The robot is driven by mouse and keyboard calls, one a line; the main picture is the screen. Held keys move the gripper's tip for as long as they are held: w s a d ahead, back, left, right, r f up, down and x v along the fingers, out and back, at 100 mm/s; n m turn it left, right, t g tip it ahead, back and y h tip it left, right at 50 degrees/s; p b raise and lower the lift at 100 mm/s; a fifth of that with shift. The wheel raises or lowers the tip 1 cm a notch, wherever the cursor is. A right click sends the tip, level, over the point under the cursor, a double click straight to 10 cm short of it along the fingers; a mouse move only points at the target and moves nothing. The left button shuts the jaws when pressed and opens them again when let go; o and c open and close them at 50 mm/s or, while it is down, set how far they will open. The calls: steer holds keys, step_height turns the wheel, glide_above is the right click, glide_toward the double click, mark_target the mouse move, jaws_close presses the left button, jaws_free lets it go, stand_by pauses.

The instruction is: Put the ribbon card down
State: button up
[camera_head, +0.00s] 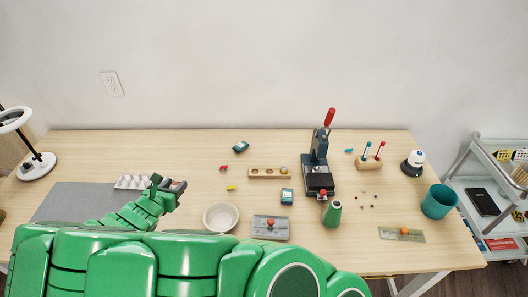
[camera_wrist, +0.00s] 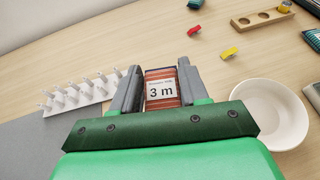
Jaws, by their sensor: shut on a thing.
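The ribbon card (camera_wrist: 160,90) is reddish-orange with a dark blue edge and a white label reading "3 m". It sits between the two fingers of my gripper (camera_wrist: 159,88), which is shut on it. In the head view, the card (camera_head: 178,185) shows at the end of my gripper (camera_head: 168,188), left of the white bowl (camera_head: 221,216). My arm hides part of the card there. I cannot tell whether the card touches the table.
A white pegged rack (camera_head: 133,182) stands left of my gripper on the table, by a grey mat (camera_head: 75,199). A wooden block with holes (camera_head: 268,173), a red piece (camera_head: 224,168) and a yellow piece (camera_head: 231,188) lie to the right. Bare wood shows behind the gripper.

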steer(key=w+d+r+m+g+h, duration=0.1)
steer(key=w+d+m+g+h, duration=0.4)
steer(key=d, duration=0.6)
steer(key=w+d+r+m+h, duration=0.1)
steer(key=w+d+m+h, duration=0.1)
steer(key=w+d, duration=0.75)
steer(key=w+d+r+m+g+h, duration=0.1)
steer(key=w+d+m+g+h, duration=0.25)
steer(key=d, duration=1.05)
glide_above(274, 148)
steer(key=shift+m+y, duration=0.35)
steer(key=shift+m, duration=0.1)
steer(key=shift+s+d+f, duration=0.1)
steer(key=shift+f, duration=6.4)
steer(key=shift+f, duration=0.1)
steer(key=o, duration=1)
